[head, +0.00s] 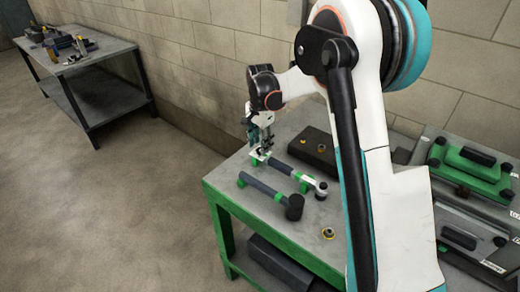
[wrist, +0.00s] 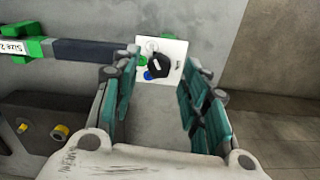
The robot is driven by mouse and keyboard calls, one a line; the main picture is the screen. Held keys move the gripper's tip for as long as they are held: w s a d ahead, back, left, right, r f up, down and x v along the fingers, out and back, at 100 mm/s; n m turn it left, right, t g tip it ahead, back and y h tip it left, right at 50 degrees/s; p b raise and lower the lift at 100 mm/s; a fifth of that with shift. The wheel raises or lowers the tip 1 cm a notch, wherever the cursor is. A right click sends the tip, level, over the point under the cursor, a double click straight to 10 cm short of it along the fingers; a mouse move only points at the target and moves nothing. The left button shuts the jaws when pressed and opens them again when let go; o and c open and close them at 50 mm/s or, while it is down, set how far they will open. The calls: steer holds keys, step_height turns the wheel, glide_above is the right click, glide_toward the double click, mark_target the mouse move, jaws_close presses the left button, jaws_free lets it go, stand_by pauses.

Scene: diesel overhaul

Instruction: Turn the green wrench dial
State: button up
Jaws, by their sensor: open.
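The wrench (head: 283,171) lies on the bench with a dark handle, green parts and a silver ratchet head; its dark handle (wrist: 95,51) also shows in the wrist view. Its green part with a "Size 2" label (wrist: 15,47) is at the upper left there. A white plate (wrist: 178,50) near the handle's end carries a black knob (wrist: 158,66) and green, blue and white dots. My gripper (head: 261,153) is over the bench's far left corner, pointing down. In the wrist view my gripper (wrist: 163,75) is open and empty, its teal fingers either side of the plate. Contact cannot be told.
A black-headed hammer (head: 294,206) lies in front of the wrench on the green-edged bench (head: 225,200). A black block (head: 315,147) with a yellow ring stands behind. A loose ring (head: 328,232) lies nearer. Green and grey cases (head: 470,172) stand right; another table (head: 100,50) is far left.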

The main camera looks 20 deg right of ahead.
steer(key=shift+f, duration=1)
jaws_close()
steer(key=shift+n, duration=0.3)
steer(key=n, duration=0.5)
steer(key=shift+n, duration=0.3)
steer(key=n, duration=0.5)
steer(key=shift+n, duration=0.3)
steer(key=shift+p, duration=0.3)
